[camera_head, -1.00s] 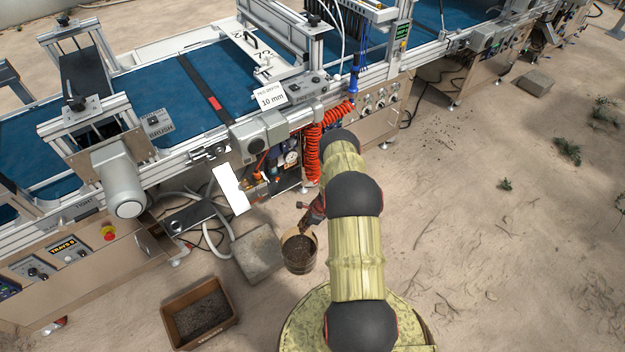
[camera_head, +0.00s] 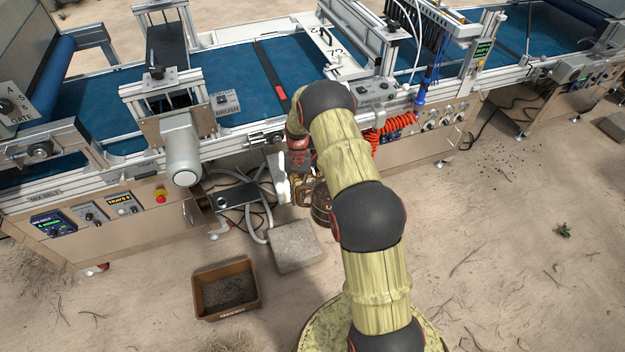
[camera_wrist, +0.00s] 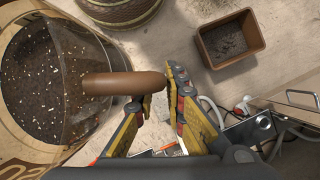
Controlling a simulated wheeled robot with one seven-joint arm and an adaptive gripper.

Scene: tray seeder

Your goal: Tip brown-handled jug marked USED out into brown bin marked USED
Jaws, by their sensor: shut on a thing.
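The jug (camera_wrist: 75,75) fills the left of the wrist view, with a brown handle and a clear wall. Dark soil with pale specks lies inside it. Brown lettering on it is cut off and unreadable. My gripper (camera_wrist: 158,92) is shut on the handle. In the head view, my gripper (camera_head: 302,188) is beside the machine, and the jug (camera_head: 321,208) is partly hidden by my arm. The brown bin (camera_head: 251,300) stands on the ground at lower left, holding dark soil; no marking is readable. It shows at upper right in the wrist view (camera_wrist: 262,42), apart from the jug.
A grey block (camera_head: 295,250) lies on the sand between the bin and my arm. A round brown tub (camera_wrist: 115,14) shows at the top of the wrist view. The seeder line (camera_head: 100,225), with hoses and a red coiled cable (camera_head: 395,130), borders the far side. Sand around the bin is mostly clear.

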